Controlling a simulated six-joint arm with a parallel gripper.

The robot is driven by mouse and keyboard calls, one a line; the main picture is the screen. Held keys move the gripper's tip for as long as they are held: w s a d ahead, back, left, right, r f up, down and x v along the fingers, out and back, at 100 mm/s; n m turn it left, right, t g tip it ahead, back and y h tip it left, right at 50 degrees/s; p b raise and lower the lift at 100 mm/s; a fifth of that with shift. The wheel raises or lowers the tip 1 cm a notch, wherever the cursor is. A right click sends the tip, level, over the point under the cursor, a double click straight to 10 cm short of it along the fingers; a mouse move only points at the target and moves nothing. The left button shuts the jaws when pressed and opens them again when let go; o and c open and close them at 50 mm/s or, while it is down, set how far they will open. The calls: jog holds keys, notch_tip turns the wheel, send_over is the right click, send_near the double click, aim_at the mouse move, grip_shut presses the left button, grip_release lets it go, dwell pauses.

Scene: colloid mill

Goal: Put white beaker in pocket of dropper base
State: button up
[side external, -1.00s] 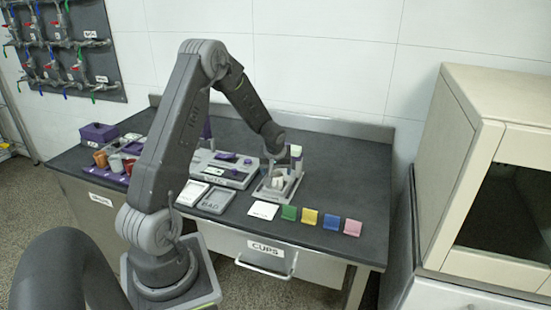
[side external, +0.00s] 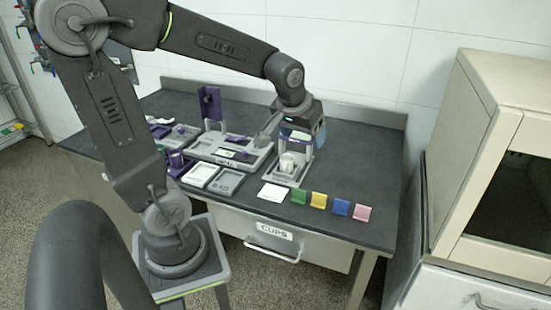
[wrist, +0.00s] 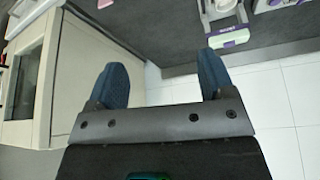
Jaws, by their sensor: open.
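The white beaker (side external: 287,163) stands upright in the dropper base (side external: 296,178) in the side view, at the front right of the bench items. It seems to sit within the base's pocket, though its bottom is hidden by the base. My gripper (side external: 318,135) is above and behind the base, apart from the beaker. In the wrist view its two blue fingers (wrist: 161,78) are spread wide with nothing between them. A light stand-like part with a purple and green piece (wrist: 233,38) shows at the top right there; I cannot tell whether it is the dropper base.
A grey device (side external: 232,153) with purple parts stands left of the base. A white card (side external: 272,191) and green, yellow, blue and pink holders (side external: 318,200) line the front edge. A beige cabinet (side external: 470,150) stands at the right. The bench's right back is clear.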

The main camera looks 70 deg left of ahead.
jog(key=s+d+r+m+h, duration=0.1)
jog(key=s+d+m, duration=0.2)
jog(key=s+d, duration=0.3)
jog(key=s+d+r+m+t+h, duration=0.1)
jog(key=s+d+r+m, duration=0.1)
jog(key=s+d, duration=0.3)
jog(key=shift+s+d+m+h, duration=0.35)
jog(key=shift+d+m, duration=0.1)
jog(key=shift+m, duration=0.15)
